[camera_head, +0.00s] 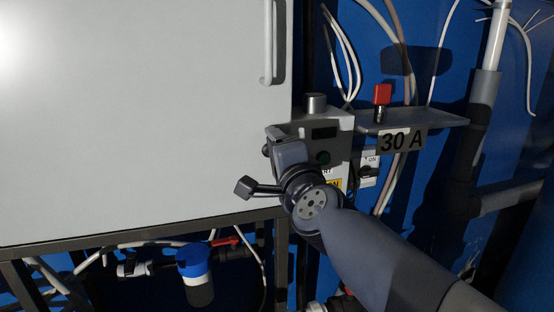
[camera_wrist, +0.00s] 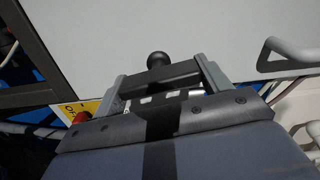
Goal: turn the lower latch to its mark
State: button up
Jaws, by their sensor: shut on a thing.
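In the wrist view, my gripper (camera_wrist: 162,72) has its two grey fingers at either end of a dark bar, which I take to be the lower latch (camera_wrist: 158,80). A round black knob (camera_wrist: 158,58) shows just beyond the bar, against the white cabinet door. In the head view, my gripper (camera_head: 279,136) is at the right edge of the white door (camera_head: 140,120), below its handle. There my gripper and wrist hide the latch. I cannot make out the latch's mark in either view.
The door's handle (camera_head: 268,45) is above my gripper. A grey control box (camera_head: 335,125) and a shelf with a "30 A" label (camera_head: 402,141) and a red-topped part (camera_head: 382,94) stand close on the right. A blue-topped filter (camera_head: 194,260) hangs below.

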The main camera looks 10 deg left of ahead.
jog(key=shift+f+m, duration=0.1)
jog(key=shift+m, duration=0.9)
jog(key=o, duration=1)
jog(key=shift+p+v, duration=1.35)
jog(key=shift+v, duration=4.05)
jog(key=shift+a, duration=0.1)
